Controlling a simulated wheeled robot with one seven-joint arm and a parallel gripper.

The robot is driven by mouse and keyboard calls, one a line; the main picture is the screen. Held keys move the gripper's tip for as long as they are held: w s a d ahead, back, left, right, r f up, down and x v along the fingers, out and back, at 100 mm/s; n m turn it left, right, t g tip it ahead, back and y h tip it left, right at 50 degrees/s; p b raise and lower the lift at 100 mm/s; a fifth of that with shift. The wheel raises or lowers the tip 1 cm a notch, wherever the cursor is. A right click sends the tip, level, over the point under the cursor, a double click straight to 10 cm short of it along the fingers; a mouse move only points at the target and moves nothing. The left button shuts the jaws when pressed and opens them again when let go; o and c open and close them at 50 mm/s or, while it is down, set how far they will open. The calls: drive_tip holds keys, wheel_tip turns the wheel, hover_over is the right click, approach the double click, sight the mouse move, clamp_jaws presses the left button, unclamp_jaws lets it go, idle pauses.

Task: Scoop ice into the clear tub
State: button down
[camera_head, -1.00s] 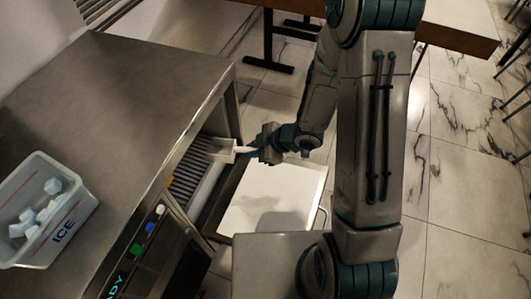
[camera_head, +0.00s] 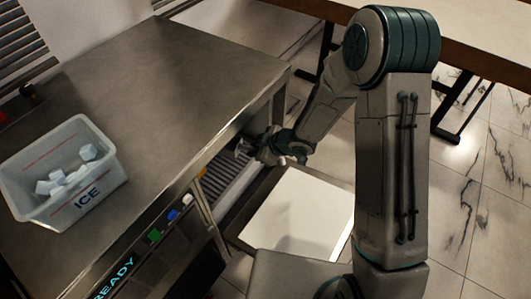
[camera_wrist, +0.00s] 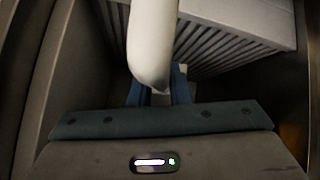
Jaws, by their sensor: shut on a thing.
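The clear tub (camera_head: 40,208), marked ICE, stands on the steel counter at the left with several white ice cubes (camera_head: 66,178) inside. My gripper (camera_head: 262,150) is at the open front of the machine under the counter. It is shut on the pale handle of a scoop (camera_wrist: 152,45), seen close up in the wrist view. The scoop's metal part (camera_head: 243,147) shows only partly at the opening. Whether it holds ice cannot be told. In the wrist view, my gripper's blue fingers (camera_wrist: 157,92) are around the handle.
The steel counter top (camera_head: 160,90) is mostly bare. A light panel (camera_head: 300,215) lies open below the opening. A slatted grey part (camera_head: 228,182) sits inside the opening. Coloured buttons (camera_head: 172,215) and a READY display (camera_head: 115,278) are on the machine's front. A wooden table (camera_head: 480,40) stands behind.

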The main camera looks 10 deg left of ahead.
drive_tip(key=shift+w+a+f+b, duration=0.2)
drive_tip(key=shift+w+a+f, duration=0.25)
drive_tip(key=shift+a, duration=0.45)
drive_tip(key=shift+w+a+f+b, duration=0.3)
drive_tip(key=shift+a+f, duration=0.15)
drive_tip(key=shift+a, duration=0.45)
drive_tip(key=shift+w+a+f+b, duration=0.15)
drive_tip(key=shift+w+a+f, duration=0.3)
drive_tip(key=shift+a, duration=0.45)
drive_tip(key=shift+d, duration=0.1)
